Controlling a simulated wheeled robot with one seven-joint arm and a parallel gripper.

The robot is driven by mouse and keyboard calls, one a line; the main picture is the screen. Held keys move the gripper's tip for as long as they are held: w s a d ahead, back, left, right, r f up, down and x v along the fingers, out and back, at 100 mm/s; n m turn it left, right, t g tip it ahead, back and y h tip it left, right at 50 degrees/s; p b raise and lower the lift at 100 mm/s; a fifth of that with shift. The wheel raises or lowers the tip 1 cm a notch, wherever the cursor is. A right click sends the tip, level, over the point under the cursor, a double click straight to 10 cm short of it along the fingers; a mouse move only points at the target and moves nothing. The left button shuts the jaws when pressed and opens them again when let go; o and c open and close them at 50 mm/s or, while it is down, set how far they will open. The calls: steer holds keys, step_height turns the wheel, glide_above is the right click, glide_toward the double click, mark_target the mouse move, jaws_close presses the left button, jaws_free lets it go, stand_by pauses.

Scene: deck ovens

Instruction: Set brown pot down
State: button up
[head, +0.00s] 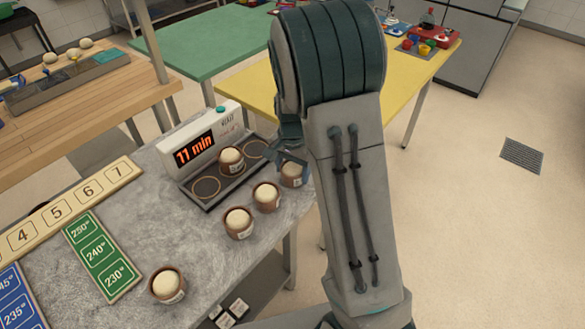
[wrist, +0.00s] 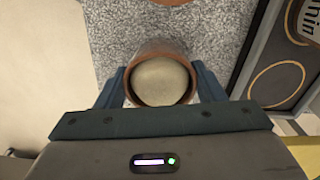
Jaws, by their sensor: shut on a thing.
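My gripper (head: 291,159) is shut on a brown pot (head: 292,177) with pale dough in it, at the right edge of the grey counter. In the wrist view the held pot (wrist: 161,97) sits upright between the two blue fingers (wrist: 161,78). I cannot tell whether its base touches the counter. My arm partly hides it in the head view. Other brown pots with dough stand on the counter: one close to its left (head: 266,197), one nearer the front (head: 239,223) and one at the front left (head: 167,285).
A timer (head: 199,142) reading "11 min" has a dark tray (head: 209,200) with three ringed spots. A pot (head: 231,160) stands on the middle one; the outer two look empty. A green temperature board (head: 103,256) and a numbered strip (head: 75,208) lie left. Bare counter (head: 190,240) lies between.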

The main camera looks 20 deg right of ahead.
mark_target(292, 168)
steer(key=shift+f, duration=0.2)
steer(key=o, duration=1.1)
steer(key=shift+r, duration=0.1)
steer(key=shift+r, duration=0.1)
step_height(292, 168, up, 11)
steer(key=s+r+n+t, duration=0.2)
steer(key=s+n, duration=0.6)
steer(key=s, duration=1.2)
steer(key=shift+s+r+n+t, duration=0.35)
steer(key=shift+r+n+t, duration=0.05)
steer(key=shift+r, duration=0.65)
